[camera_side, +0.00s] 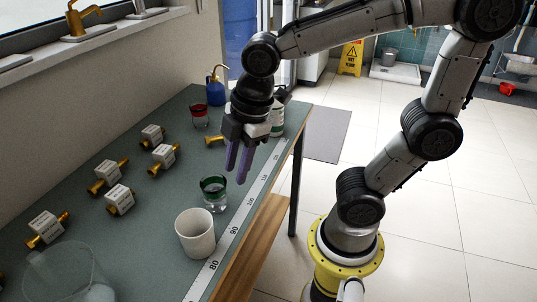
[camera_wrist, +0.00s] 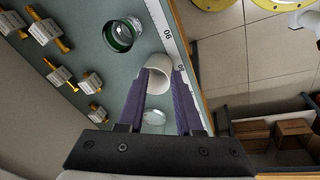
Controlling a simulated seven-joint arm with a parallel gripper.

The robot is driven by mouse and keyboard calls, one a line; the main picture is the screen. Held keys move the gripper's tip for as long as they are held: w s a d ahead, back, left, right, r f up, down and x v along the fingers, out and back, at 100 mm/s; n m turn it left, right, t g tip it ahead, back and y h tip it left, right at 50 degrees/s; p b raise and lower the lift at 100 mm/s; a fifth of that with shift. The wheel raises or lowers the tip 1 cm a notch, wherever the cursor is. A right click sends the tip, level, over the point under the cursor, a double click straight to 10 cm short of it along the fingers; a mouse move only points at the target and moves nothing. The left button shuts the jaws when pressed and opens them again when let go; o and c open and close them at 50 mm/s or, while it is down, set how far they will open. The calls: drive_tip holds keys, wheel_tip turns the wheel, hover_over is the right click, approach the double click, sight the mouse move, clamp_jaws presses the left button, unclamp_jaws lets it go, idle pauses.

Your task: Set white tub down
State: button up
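The white tub (camera_side: 195,236) stands upright and open-topped on the grey-green bench, left of the ruler strip. In the wrist view the tub (camera_wrist: 152,72) shows beyond the fingertips, partly covered by them. My gripper (camera_side: 238,178) is empty in the side view, its two purple fingers parted. It hangs above the bench, behind and right of the tub, clear of it. The wrist view also shows the parted fingers of my gripper (camera_wrist: 163,76).
A green-rimmed glass (camera_side: 214,195) stands just behind the tub. A clear jar (camera_side: 68,280) is at front left. Several white blocks with brass ends (camera_side: 120,200) lie left. A red glass (camera_side: 200,117), blue bottle (camera_side: 215,91) and white jar (camera_side: 277,122) stand further back. The ruler (camera_side: 236,229) follows the bench edge.

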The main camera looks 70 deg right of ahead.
drive_tip(key=s+d+r+m+t, duration=0.2)
drive_tip(key=s+d+m, duration=0.3)
drive_tip(key=m, duration=0.7)
drive_tip(key=shift+s+t+h, duration=0.3)
drive_tip(key=shift+s+t, duration=0.1)
drive_tip(key=shift+s, duration=0.55)
